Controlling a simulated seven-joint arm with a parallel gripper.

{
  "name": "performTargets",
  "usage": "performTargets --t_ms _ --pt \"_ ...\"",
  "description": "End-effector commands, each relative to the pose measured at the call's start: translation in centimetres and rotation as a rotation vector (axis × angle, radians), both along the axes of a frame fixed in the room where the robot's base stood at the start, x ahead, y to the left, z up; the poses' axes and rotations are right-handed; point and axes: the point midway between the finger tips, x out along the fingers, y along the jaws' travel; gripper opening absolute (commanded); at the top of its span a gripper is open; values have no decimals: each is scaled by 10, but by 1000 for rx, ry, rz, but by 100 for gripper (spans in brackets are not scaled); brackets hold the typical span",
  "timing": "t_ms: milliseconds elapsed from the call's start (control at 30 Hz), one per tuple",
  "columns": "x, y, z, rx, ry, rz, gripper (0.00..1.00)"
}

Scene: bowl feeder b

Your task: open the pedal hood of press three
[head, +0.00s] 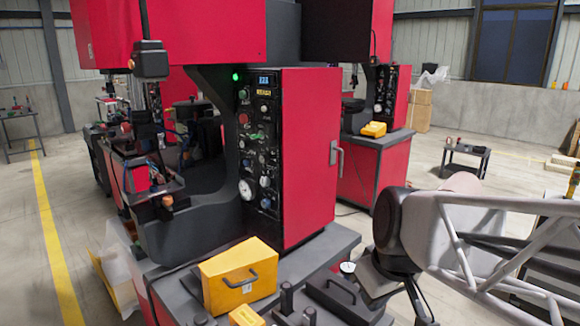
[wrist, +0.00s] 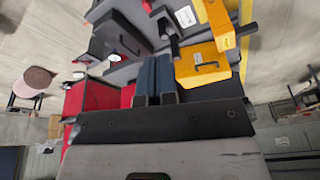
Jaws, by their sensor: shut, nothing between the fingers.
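A yellow box-like hood with a black handle (head: 225,268) sits on the dark base of the near red press (head: 308,160). It looks closed. A smaller yellow piece (head: 246,316) is cut off by the bottom edge. The wrist view shows a yellow part with a dark handle (wrist: 207,75) and another yellow part (wrist: 218,28). I cannot tell which one is the pedal hood of press three. My gripper (wrist: 155,60) is shut and empty, its two dark fingers together beside the yellow part with the handle. In the head view its fingertips are unclear.
A dark box with a handle (head: 335,298) and short black posts stand on the base, right of the yellow hood. A second red press (head: 375,172) with a yellow piece (head: 373,129) stands behind. A low table (head: 465,158) is at right. Floor left is open.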

Motion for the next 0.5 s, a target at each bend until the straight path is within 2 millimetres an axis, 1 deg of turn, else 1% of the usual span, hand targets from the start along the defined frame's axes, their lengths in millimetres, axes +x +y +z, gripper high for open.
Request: performTargets --t_ms 33,200,333,500 --pt "-13 -7 -2 -7 6 -62 0" --pt "-48 -27 -9 -26 24 -264 0" --pt "-66 -37 -14 -36 28 -377 0" --pt "-77 -42 -18 -41 30 -449 0"
